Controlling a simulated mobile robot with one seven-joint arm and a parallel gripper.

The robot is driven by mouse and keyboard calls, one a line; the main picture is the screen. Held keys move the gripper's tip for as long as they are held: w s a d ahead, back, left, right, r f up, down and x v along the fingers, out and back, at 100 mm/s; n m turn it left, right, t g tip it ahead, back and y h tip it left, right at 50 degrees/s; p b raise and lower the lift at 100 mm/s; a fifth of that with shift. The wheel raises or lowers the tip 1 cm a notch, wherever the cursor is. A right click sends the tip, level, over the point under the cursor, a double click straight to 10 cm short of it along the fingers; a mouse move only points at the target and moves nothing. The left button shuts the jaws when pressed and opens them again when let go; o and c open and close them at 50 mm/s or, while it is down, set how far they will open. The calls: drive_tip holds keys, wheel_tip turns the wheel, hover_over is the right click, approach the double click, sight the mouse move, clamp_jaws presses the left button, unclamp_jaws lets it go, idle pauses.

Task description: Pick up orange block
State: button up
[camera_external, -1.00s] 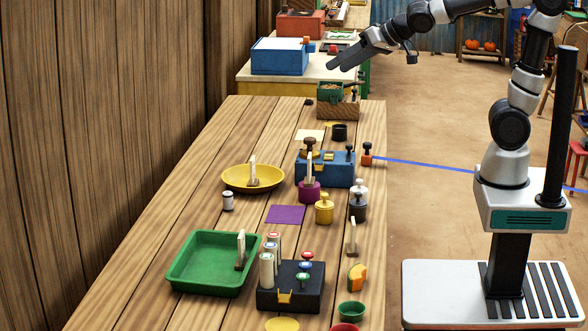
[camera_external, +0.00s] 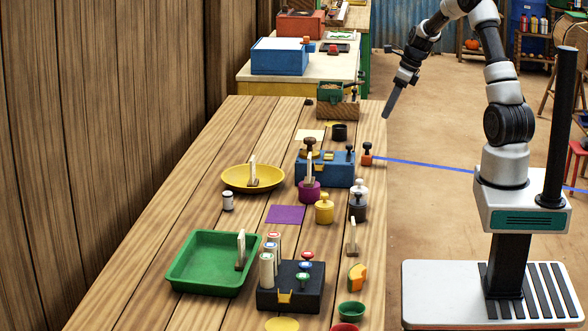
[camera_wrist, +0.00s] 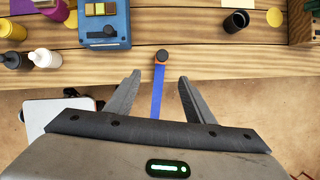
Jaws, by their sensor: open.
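A small orange block (camera_external: 367,160) with a black knob on top stands at the right edge of the wooden table, just right of the blue box. In the wrist view the orange block (camera_wrist: 156,61) is seen from above, mostly covered by its knob, beyond the fingertips. A blue strip (camera_wrist: 156,100) runs from it back between the fingers. My gripper (camera_external: 387,115) is open and empty, pointing down above and beyond the block near the table edge. Both fingers (camera_wrist: 159,80) show apart in the wrist view, with nothing between them.
The blue box (camera_external: 325,172) with knobbed pieces stands close left of the block. A black cup (camera_external: 339,132) and a wooden box (camera_external: 338,111) are farther back. Dark and white knobbed weights (camera_external: 358,206) stand nearer. Open floor lies right of the table.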

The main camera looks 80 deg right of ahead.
drive_tip(key=b, duration=0.1)
hover_over(369, 149)
drive_tip(key=s, duration=0.2)
wheel_tip(369, 149, down, 10)
drive_tip(key=shift+s+d+b+x, duration=0.15)
drive_tip(key=shift+x, duration=1.45)
drive_tip(key=shift+s+d+b+x, duration=0.1)
drive_tip(key=shift+d+b+x, duration=0.05)
drive_tip(key=shift+x, duration=1.45)
drive_tip(key=c, duration=1.1)
